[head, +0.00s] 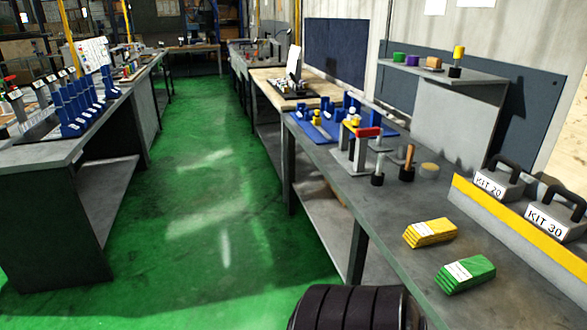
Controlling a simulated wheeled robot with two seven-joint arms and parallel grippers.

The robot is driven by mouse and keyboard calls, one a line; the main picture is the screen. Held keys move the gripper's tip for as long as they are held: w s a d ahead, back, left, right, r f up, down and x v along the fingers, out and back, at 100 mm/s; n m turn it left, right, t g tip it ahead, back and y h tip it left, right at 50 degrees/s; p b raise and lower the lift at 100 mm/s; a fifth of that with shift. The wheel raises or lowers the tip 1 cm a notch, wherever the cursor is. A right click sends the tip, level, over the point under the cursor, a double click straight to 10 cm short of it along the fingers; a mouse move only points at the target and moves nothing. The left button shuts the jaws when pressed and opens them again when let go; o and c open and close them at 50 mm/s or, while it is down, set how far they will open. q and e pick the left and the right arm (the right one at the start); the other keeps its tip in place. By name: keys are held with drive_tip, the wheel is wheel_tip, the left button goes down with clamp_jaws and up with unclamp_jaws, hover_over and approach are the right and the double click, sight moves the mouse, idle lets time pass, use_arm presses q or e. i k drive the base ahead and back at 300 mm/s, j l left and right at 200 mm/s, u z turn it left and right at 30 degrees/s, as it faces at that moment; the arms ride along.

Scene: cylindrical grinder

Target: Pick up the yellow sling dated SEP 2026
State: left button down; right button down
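A folded yellow sling (430,232) lies flat on the grey workbench on the right, with a white label on its top; the date is too small to read. A folded green sling (465,274) with a white label lies just in front of it, a little to the right and apart from it. Neither of my grippers is in view.
The grey bench (395,205) also holds weights marked KIT 20 (497,186) and KIT 30 (552,220) behind a yellow-edged rail (515,232). Tools stand farther back, near a red-topped grey fixture (362,145). The green floor aisle (215,200) is clear.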

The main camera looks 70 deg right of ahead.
sight(423, 234)
drive_tip(key=z, duration=3.25)
drive_tip(key=i+j, duration=0.1)
drive_tip(key=j, duration=0.2)
drive_tip(key=i+j+u, duration=0.1)
drive_tip(key=j, duration=0.2)
